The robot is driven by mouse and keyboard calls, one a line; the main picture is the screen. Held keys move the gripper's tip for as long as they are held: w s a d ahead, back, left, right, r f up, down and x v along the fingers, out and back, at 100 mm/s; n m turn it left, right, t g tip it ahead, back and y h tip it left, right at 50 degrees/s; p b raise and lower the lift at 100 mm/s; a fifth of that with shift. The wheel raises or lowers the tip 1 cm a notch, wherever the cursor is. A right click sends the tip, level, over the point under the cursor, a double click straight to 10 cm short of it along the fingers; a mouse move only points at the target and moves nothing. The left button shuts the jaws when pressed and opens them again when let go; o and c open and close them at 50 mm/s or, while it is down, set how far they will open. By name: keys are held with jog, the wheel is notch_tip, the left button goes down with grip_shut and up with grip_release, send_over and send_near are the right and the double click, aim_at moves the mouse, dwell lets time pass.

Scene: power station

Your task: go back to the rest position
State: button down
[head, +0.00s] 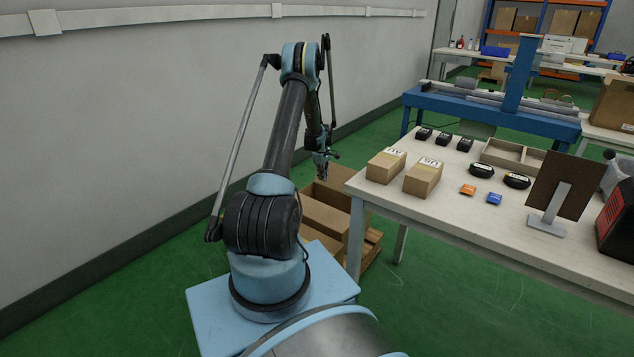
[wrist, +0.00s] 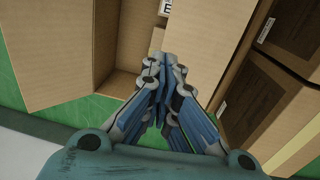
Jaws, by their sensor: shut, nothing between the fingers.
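The white table (head: 460,219) on the right holds two cardboard boxes (head: 423,178), several small black items (head: 443,139), a divided tray (head: 512,166) and a dark panel on a stand (head: 560,185). A grey wall (head: 130,110) runs along the left. Green floor (head: 440,290) is clear in front.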

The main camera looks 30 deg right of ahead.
jog(key=shift+r, duration=0.25)
jog(key=s+a+r+m, duration=0.1)
jog(key=s+a+r, duration=0.1)
jog(key=a+r, duration=1)
jog(key=s+a+r, duration=0.2)
jog(key=a+r, duration=0.8)
jog(key=r, duration=0.4)
jog(key=s+a+r+m+t, duration=0.1)
jog(key=s+a+r, duration=0.5)
jog(key=a, duration=0.4)
jog(key=s+a+r+m, duration=0.1)
jog(key=s+a, duration=0.8)
jog(key=s, duration=0.3)
jog(key=s+a+r+m, duration=0.1)
jog(key=s+a, duration=0.7)
jog(key=s, duration=0.5)
jog(key=s+a+f+y, duration=0.1)
jog(key=s+a+f, duration=0.2)
jog(key=s+f, duration=0.3)
jog(key=shift+s+a+t, duration=0.2)
jog(key=shift+s+t, duration=0.2)
jog(key=shift+s, duration=0.8)
jog(key=shift+s, duration=0.1)
